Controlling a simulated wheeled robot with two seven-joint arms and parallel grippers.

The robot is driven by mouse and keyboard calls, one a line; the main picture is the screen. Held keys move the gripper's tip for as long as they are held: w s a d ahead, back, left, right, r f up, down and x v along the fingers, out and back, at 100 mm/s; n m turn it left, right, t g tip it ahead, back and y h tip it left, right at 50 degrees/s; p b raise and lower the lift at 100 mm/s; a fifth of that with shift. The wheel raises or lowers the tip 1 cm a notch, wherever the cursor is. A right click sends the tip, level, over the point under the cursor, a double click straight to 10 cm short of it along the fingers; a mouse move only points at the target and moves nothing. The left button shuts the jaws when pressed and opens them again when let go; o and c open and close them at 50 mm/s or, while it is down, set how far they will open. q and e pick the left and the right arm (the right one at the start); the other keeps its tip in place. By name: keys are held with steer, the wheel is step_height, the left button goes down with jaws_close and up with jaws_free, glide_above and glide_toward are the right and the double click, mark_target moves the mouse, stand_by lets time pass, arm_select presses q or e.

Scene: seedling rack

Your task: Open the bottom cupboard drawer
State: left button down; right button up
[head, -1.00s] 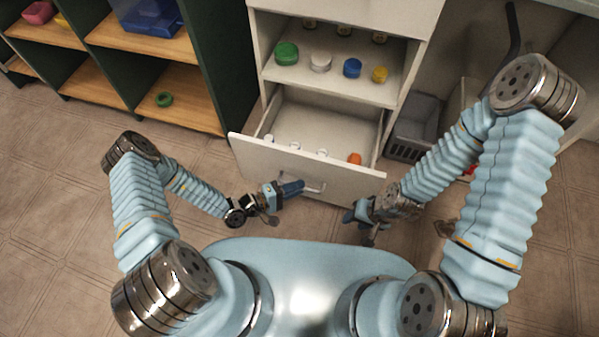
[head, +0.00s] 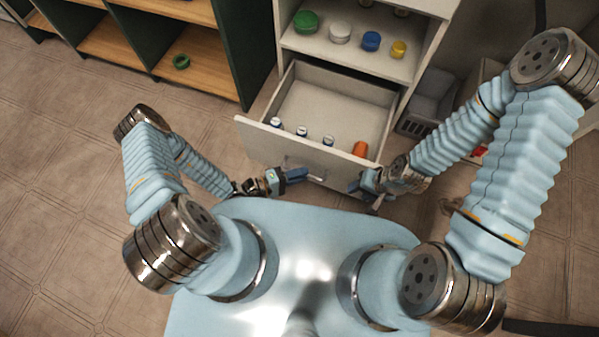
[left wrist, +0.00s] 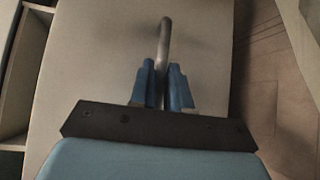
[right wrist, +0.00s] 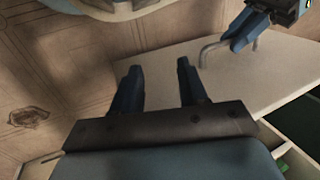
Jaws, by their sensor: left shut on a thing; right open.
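The bottom cupboard drawer (head: 250,135) is pulled out from the white cupboard, with its inside in view. Several small white-capped bottles and an orange item (head: 360,149) stand near its front panel. In the left wrist view, my left gripper (left wrist: 165,80) is shut on the drawer's metal bar handle (left wrist: 165,38); it also shows in the head view (head: 300,174). My right gripper (right wrist: 160,80) is open and empty, close to the right part of the drawer front; it also shows in the head view (head: 360,187).
A cupboard shelf (head: 345,57) above the drawer bears green, white, blue and yellow lidded jars. A green shelf unit (head: 180,85) with a green ring (head: 181,62) stands to the left. A grey crate (head: 428,100) stands right of the cupboard. The floor at left is clear.

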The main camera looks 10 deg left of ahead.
arm_select(q)
steer(key=c, duration=1.2)
jaws_free()
steer(key=shift+o, duration=0.2)
steer(key=v, duration=1.3)
steer(key=shift+s+a, duration=0.3)
